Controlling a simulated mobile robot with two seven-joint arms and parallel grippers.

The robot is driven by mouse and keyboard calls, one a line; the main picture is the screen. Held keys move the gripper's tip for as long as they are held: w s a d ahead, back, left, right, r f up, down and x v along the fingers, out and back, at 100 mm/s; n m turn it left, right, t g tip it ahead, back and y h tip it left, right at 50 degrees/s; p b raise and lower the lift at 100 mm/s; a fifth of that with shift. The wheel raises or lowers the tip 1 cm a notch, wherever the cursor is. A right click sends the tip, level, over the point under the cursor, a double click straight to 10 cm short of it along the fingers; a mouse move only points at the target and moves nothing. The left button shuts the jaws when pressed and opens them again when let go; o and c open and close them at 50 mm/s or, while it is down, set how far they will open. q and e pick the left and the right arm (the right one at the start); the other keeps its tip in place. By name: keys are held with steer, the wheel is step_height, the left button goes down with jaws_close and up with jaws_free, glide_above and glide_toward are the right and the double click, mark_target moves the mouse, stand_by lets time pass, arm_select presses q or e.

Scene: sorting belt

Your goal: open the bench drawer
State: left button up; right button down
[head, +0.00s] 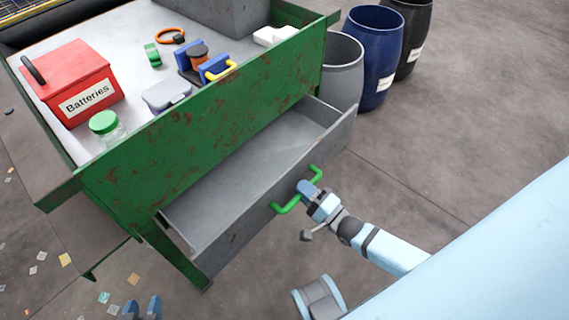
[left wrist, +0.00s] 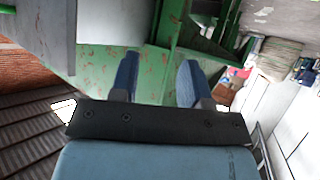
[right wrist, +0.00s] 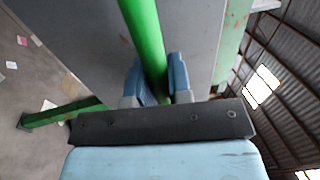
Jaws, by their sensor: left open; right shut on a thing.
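The grey bench drawer (head: 258,194) stands pulled out from the green bench (head: 205,115), and its inside shows empty in the head view. A green bar handle (head: 290,205) is on its front. My right gripper (head: 309,190) is shut on the handle. In the right wrist view the green handle (right wrist: 143,35) runs between the fingers (right wrist: 158,78), in front of the grey drawer front. My left gripper (head: 141,308) is low at the bottom left of the head view, open and empty. In the left wrist view its fingers (left wrist: 157,78) are apart, with the green bench behind them.
On the bench top are a red Batteries box (head: 72,85), a jar with a green lid (head: 106,128), a grey case (head: 166,94) and other small items. Barrels (head: 374,55) stand behind the bench at right. Small scraps litter the floor at left.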

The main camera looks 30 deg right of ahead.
arm_select(q)
steer(key=shift+a+p, duration=0.15)
steer(key=shift+p, duration=0.3)
arm_select(e)
steer(key=shift+r+v, duration=0.2)
steer(key=shift+v, duration=0.75)
steer(key=shift+r+v, duration=0.2)
steer(key=shift+v, duration=0.8)
steer(key=c, duration=1.1)
jaws_free()
arm_select(q)
steer(key=shift+r, duration=0.1)
arm_select(e)
steer(key=shift+o, duration=0.2)
steer(key=shift+s, duration=0.15)
arm_select(q)
steer(key=shift+r, duration=0.1)
arm_select(e)
steer(key=v, duration=1.3)
steer(key=shift+s, duration=0.3)
steer(key=shift+d, duration=0.15)
